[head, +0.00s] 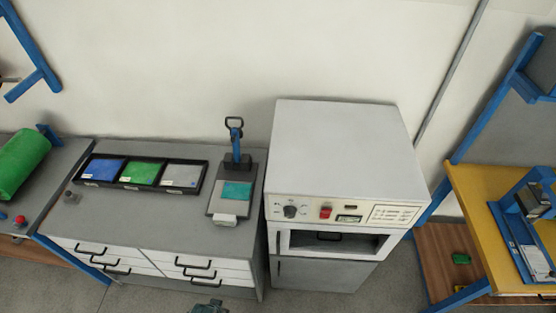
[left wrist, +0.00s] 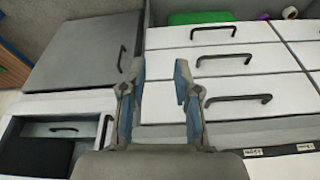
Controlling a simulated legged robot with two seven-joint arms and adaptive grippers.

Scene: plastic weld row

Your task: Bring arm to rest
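My left gripper (left wrist: 160,72) shows in the left wrist view with its two blue-padded fingers spread apart. Nothing is held between them, and white drawer fronts (left wrist: 222,62) show behind. In the head view, only a small dark grey piece, probably of my left gripper (head: 208,307), shows at the bottom edge, in front of the drawer cabinet (head: 225,238). Its fingers cannot be made out there. My right gripper is in neither view.
A white oven-like machine (head: 340,150) with an open front slot stands right of the cabinet. On the cabinet top are a black tray (head: 122,186) with blue, green and grey sections and a lever press (head: 235,160). A yellow bench (head: 470,200) stands at right.

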